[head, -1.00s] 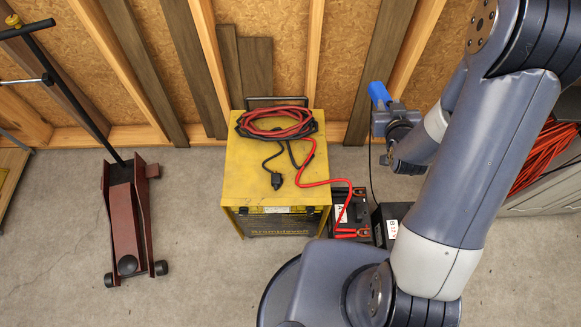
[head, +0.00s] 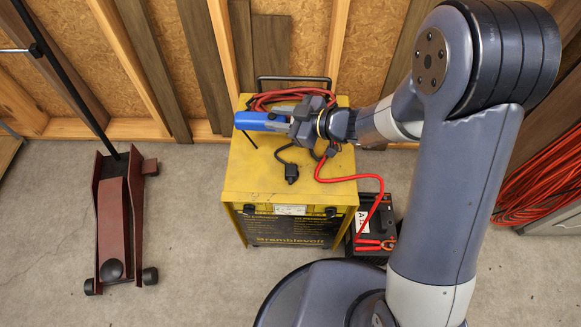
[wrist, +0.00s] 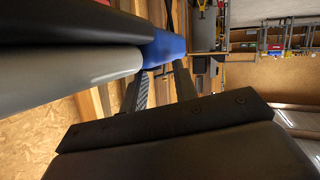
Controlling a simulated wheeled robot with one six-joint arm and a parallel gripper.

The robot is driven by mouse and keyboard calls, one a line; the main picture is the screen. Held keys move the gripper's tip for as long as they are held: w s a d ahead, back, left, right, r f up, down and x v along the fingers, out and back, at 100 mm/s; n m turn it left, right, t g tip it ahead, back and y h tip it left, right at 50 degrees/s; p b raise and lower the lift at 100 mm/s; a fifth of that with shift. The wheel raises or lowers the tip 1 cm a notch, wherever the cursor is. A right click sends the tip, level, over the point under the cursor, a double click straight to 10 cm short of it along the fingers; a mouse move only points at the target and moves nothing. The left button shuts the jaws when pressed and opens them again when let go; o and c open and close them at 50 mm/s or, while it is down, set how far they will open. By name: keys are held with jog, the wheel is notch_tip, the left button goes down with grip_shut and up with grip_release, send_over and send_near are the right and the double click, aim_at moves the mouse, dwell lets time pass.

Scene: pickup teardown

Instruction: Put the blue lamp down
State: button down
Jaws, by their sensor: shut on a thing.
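The blue lamp (head: 260,121) lies sideways over the left rear part of the yellow charger box's top (head: 250,180). My gripper (head: 292,124) reaches in from the right and is shut on the lamp's right end. I cannot tell how far the lamp is above the box top. In the wrist view the blue lamp (wrist: 163,48) shows at the far end of my gripper's fingers (wrist: 160,85).
Red cable coils (head: 290,97) lie at the back of the box top, with a black plug (head: 291,173) at its middle. A black battery (head: 371,225) stands right of the box. A red floor jack (head: 120,220) stands left, with clear floor between.

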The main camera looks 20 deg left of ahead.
notch_tip(320, 180, down, 10)
jog(key=b, duration=0.3)
jog(key=shift+s+a+f, duration=0.1)
jog(key=c, duration=1.1)
grip_release()
jog(key=shift+d, duration=0.2)
jog(key=p+v, duration=0.2)
jog(key=v, duration=0.9)
jog(key=shift+d+r, duration=0.25)
jog(key=shift+d, duration=0.05)
